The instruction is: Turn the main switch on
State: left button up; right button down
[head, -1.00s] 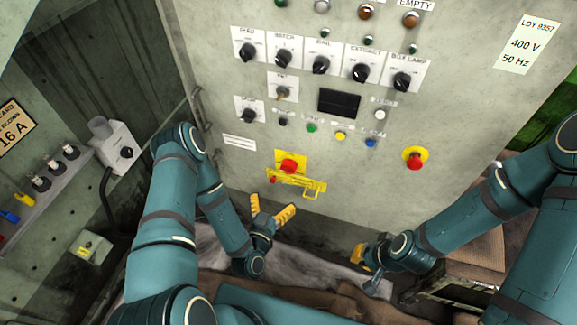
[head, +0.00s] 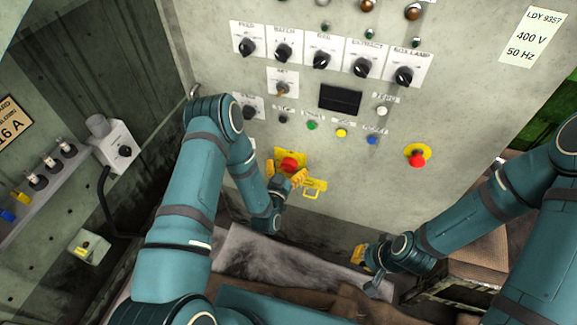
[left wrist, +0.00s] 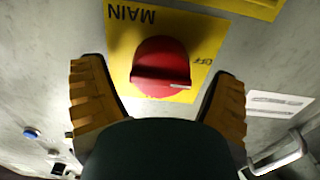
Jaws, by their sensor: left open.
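The main switch (head: 289,164) is a red knob on a yellow plate, low on the grey cabinet front. In the left wrist view the red knob (left wrist: 161,67) sits on the yellow plate marked MAIN and OFF. My left gripper (head: 284,177) is open at the switch, and its yellow fingers (left wrist: 158,95) stand on either side of the knob, apart from it in the picture. I cannot tell whether they touch it. My right gripper (head: 360,255) is away from the switch at lower right; its opening is unclear.
A red emergency button (head: 417,157) on a yellow disc is further right. A row of black selector knobs (head: 321,60) and several small buttons are above. A grey wall switch box (head: 117,146) is on the left.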

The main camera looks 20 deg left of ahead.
pick_arm(q)
jog(key=shift+w, duration=0.45)
jog(key=c, duration=1.2)
